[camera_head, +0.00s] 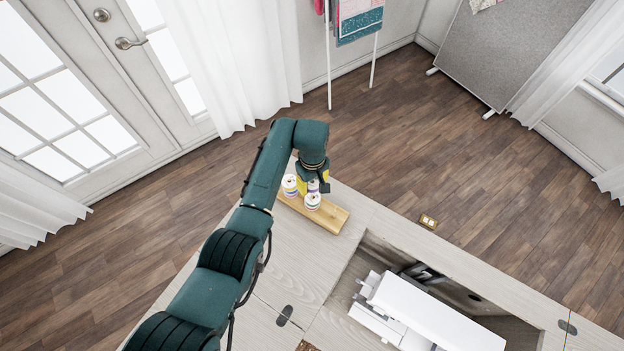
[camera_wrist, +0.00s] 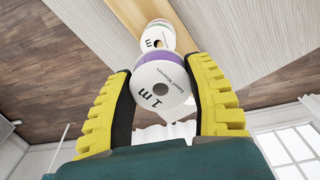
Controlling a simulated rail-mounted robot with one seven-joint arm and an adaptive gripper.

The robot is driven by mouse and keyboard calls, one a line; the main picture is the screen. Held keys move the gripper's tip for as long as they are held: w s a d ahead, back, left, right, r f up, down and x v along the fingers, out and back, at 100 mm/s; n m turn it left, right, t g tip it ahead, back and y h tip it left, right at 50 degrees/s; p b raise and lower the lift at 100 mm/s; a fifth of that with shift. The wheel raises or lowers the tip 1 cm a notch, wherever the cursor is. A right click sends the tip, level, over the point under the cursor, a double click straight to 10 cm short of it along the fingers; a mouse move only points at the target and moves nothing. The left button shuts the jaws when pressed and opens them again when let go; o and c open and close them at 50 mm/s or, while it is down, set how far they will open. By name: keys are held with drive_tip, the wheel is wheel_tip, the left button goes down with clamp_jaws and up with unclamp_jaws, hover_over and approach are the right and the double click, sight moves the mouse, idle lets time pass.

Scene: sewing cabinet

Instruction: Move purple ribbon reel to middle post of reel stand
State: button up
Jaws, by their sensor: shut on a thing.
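The purple ribbon reel (camera_wrist: 162,84) is white-faced, marked "1 m", with a purple band at its rim. It sits between the yellow fingers of my gripper (camera_wrist: 165,95), which is shut on it. In the head view my gripper (camera_head: 316,186) is over the wooden reel stand (camera_head: 334,218), at the cabinet's far corner. The stand's board also shows in the wrist view (camera_wrist: 140,12). Another white reel (camera_wrist: 158,36) is just beyond the held one there. In the head view, white reels show at the stand's left (camera_head: 290,183) and front (camera_head: 312,201). The posts are hidden.
The pale wood cabinet top (camera_head: 302,258) has an open recess holding a white sewing machine (camera_head: 430,312) to the right of the stand. A small yellow-and-white object (camera_head: 428,222) lies at the cabinet's far edge. Free tabletop lies in front of the stand.

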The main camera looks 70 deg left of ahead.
drive_tip(key=shift+f+b, duration=1.55)
drive_tip(key=shift+f, duration=0.8)
drive_tip(key=shift+f, duration=0.35)
drive_tip(key=shift+f+b, duration=0.7)
drive_tip(key=shift+f+b, duration=0.3)
drive_tip(key=shift+f, duration=0.15)
drive_tip(key=o, duration=1)
drive_tip(key=shift+o, duration=0.2)
wheel_tip(320, 180, up, 12)
